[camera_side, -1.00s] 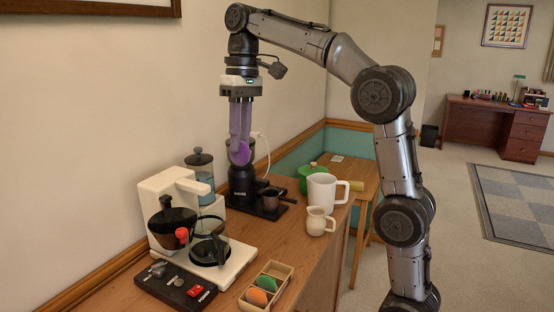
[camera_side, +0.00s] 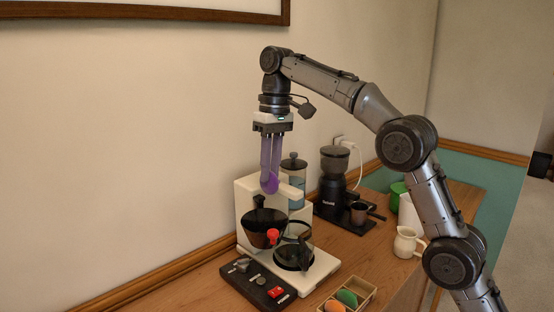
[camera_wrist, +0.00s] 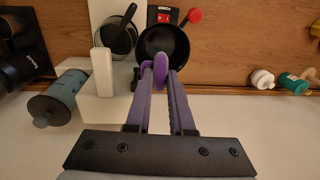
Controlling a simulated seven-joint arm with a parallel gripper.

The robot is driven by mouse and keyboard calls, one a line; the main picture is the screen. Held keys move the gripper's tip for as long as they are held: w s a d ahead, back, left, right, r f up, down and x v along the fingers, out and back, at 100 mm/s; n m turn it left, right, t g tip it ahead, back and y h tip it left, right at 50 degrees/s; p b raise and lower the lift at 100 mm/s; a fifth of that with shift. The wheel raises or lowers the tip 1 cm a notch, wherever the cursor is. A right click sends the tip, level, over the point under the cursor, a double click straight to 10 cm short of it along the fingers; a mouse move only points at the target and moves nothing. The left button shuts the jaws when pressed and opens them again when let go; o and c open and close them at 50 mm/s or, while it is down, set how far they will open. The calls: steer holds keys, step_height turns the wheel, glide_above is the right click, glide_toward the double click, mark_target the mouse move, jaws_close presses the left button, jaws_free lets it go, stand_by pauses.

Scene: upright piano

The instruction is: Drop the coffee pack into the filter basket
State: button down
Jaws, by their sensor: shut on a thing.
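My gripper (camera_side: 270,190) points down with its long purple fingers shut on a purple coffee pack (camera_side: 268,184). The pack shows between the fingertips in the wrist view (camera_wrist: 160,69). The black filter basket (camera_side: 262,228), with a red knob on its handle, is swung out at the front of the white coffee maker (camera_side: 247,203). The basket looks empty in the wrist view (camera_wrist: 166,46). In the side view the pack hangs above the basket, apart from it; in the wrist view it overlaps the basket's near rim.
A glass carafe (camera_side: 293,253) stands beside the basket. A black switch panel (camera_side: 258,284) lies in front. A wooden tray (camera_side: 368,289) holds a green pack (camera_side: 347,298) and an orange pack (camera_side: 334,306). A French press (camera_side: 294,170), grinder (camera_side: 333,180) and cream jug (camera_side: 405,243) stand further back.

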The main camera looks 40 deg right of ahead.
mark_target(271, 189)
steer(key=shift+f, duration=2.65)
steer(key=c, duration=0.7)
jaws_free()
step_height(271, 189, up, 7)
steer(key=shift+d+r, duration=0.2)
steer(key=shift+d, duration=0.25)
steer(key=shift+r, duration=0.1)
